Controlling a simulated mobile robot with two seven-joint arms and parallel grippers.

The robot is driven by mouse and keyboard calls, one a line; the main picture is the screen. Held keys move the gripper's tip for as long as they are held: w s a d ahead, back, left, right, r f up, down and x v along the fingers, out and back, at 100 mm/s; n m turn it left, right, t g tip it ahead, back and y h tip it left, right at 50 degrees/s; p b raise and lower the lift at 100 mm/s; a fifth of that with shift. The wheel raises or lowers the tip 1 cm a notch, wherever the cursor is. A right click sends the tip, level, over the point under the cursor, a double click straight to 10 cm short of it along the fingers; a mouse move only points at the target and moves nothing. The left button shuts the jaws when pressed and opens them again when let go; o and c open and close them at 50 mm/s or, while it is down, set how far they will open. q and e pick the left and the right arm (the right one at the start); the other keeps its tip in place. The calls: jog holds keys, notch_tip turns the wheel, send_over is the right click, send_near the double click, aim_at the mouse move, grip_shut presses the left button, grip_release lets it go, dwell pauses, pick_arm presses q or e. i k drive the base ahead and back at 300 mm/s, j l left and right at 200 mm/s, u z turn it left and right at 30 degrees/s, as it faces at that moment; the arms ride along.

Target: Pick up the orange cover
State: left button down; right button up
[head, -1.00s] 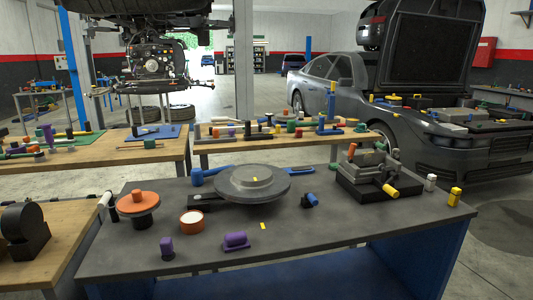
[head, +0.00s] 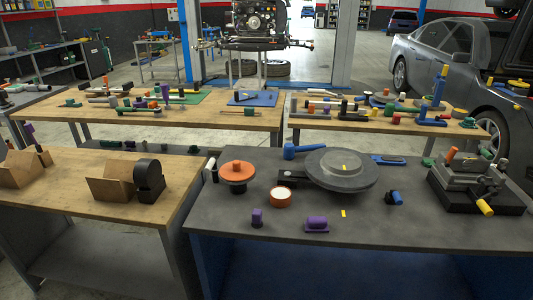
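An orange round cover with a small knob (head: 237,170) sits on top of a dark round piece on the left part of the grey workbench (head: 390,228). A short orange cylinder with a pale top (head: 281,197) stands just to its right. Neither of my grippers shows in the head view.
A large grey disc (head: 341,171), a blue-headed tool (head: 303,150), purple parts (head: 316,224) and a clamp-like block (head: 475,183) share the grey bench. A wooden table (head: 110,215) with open boxes stands to the left. The grey bench's front edge is mostly clear.

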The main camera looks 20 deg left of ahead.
aim_at(235, 171)
jog(key=i, duration=0.45)
jog(key=i+u, duration=0.4)
jog(key=i+l+u, duration=0.1)
jog(key=i+u, duration=0.25)
jog(key=k, duration=0.1)
